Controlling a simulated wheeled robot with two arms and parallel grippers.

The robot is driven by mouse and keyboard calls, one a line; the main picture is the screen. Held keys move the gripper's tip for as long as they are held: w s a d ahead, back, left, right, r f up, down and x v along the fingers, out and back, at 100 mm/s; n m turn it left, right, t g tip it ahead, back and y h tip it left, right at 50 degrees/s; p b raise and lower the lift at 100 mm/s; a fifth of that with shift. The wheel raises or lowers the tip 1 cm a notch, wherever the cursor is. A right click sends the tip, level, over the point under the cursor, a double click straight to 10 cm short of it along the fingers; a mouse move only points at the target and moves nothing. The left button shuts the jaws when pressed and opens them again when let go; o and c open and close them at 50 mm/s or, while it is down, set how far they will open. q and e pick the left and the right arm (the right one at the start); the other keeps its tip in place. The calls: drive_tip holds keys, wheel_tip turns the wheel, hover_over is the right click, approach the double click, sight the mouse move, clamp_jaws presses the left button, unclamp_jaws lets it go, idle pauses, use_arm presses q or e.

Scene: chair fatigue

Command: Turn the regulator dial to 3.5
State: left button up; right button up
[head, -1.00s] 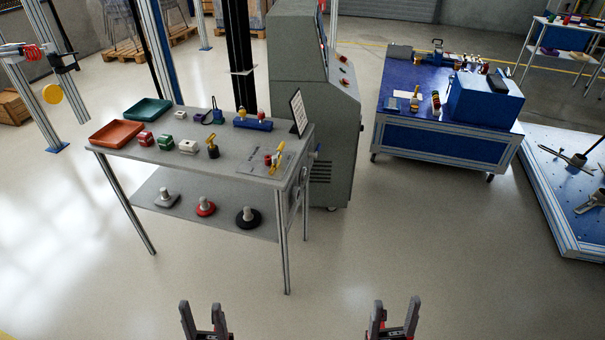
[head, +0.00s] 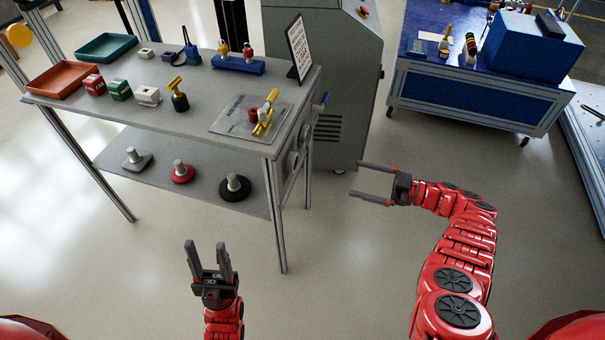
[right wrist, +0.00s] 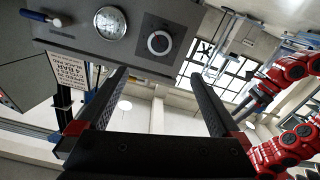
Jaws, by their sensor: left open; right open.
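The regulator dial (right wrist: 158,42) is a round knob with a white ring on a dark square plate, on the grey side panel of the workbench. Its numbers and setting are too small to read. In the head view the dial (head: 292,162) shows only edge-on on the bench's right side. My right gripper (head: 358,179) is open and empty, its fingers pointing left at that panel with a gap between. In the right wrist view the dial lies beyond the fingers, between their tips. My left gripper (head: 205,245) is open and empty, in front of the bench, fingers up.
A pressure gauge (right wrist: 110,22) and a blue-handled lever (right wrist: 45,18) sit beside the dial. The workbench (head: 215,103) carries trays, small blocks and a sign (head: 298,45). A grey cabinet (head: 345,90) stands just behind the bench's right end. Floor right of the bench is clear.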

drive_tip(key=p, duration=0.2)
approach(296, 164)
drive_tip(key=x, duration=0.8)
drive_tip(key=shift+w+a+b, duration=0.1)
drive_tip(key=shift+b, duration=0.3)
drive_tip(key=c, duration=1.3)
drive_tip(key=shift+f, duration=0.1)
